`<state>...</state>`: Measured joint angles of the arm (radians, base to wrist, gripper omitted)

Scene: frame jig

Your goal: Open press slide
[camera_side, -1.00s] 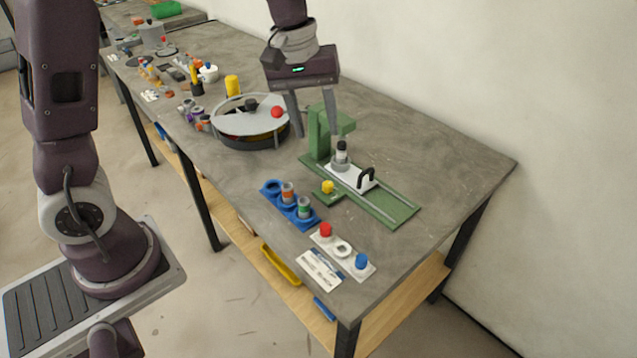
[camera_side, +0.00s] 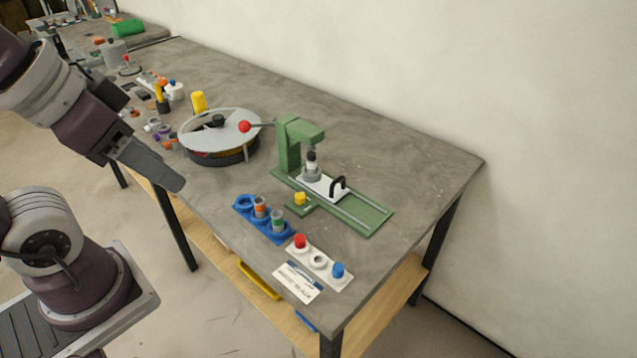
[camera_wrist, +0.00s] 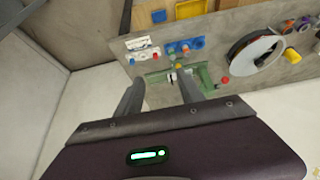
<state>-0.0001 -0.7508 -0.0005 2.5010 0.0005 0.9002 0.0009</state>
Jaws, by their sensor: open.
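The green press (camera_side: 291,150) stands on the bench with a rail base (camera_side: 362,216) running to the front right. The white slide (camera_side: 323,187) with a black arch handle (camera_side: 339,185) sits at the press end of the rail. A grey part with a black top (camera_side: 311,165) stands on it under the press head. The rail's outer end is bare. My gripper (camera_side: 180,186) is at the left in the side view, well apart from the press, with its fingers pointing down right. In the wrist view my gripper (camera_wrist: 160,82) is open and empty, with the press (camera_wrist: 202,77) beyond its fingers.
A lever with a red ball (camera_side: 244,127) reaches left from the press toward a round grey turntable (camera_side: 205,126). A yellow knob (camera_side: 300,199) is beside the rail. A blue holder (camera_side: 271,226) and a white button panel (camera_side: 320,264) are in front. The bench right of the rail is clear.

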